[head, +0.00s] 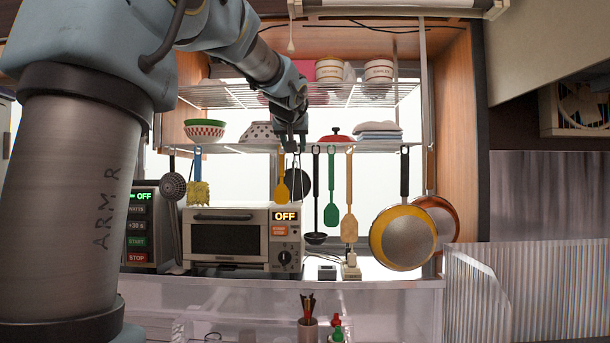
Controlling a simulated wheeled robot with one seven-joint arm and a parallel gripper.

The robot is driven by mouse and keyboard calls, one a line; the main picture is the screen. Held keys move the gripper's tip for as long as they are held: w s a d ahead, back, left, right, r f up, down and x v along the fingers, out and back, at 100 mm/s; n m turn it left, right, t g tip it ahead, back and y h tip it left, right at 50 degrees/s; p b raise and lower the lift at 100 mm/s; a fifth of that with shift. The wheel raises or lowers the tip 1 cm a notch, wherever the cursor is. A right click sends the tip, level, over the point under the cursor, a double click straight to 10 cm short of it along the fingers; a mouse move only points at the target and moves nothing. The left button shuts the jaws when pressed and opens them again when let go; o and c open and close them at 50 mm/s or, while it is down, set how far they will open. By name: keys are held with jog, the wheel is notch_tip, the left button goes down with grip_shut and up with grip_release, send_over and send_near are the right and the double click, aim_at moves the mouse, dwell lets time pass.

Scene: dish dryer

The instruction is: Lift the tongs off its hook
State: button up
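My gripper (291,138) is in front of the lower wire shelf, at the row of hanging utensils. Its fingers are dark and small here, so I cannot tell if they are open or shut. Just below it hang a yellow spatula (282,188) and a dark round-ended utensil (297,185). I cannot make out the tongs for certain; they may be hidden behind my gripper or among these utensils. The hooks near the gripper are also hidden.
A black ladle (316,238), green spoon (331,213) and tan spatula (349,228) hang to the right, then a yellow-rimmed pan (403,238). A blue-handled yellow utensil (198,193) hangs left. A toaster oven (228,238) stands below. Bowls (204,131) sit on the shelf.

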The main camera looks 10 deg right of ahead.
aim_at(294, 154)
jog(key=p+x, duration=0.3)
jog(key=x, duration=0.5)
jog(key=shift+w+f+p, duration=0.2)
jog(key=shift+w+p, duration=0.1)
jog(key=shift+d, duration=0.1)
jog(key=shift+c, duration=0.3)
grip_shut()
dwell(0.8)
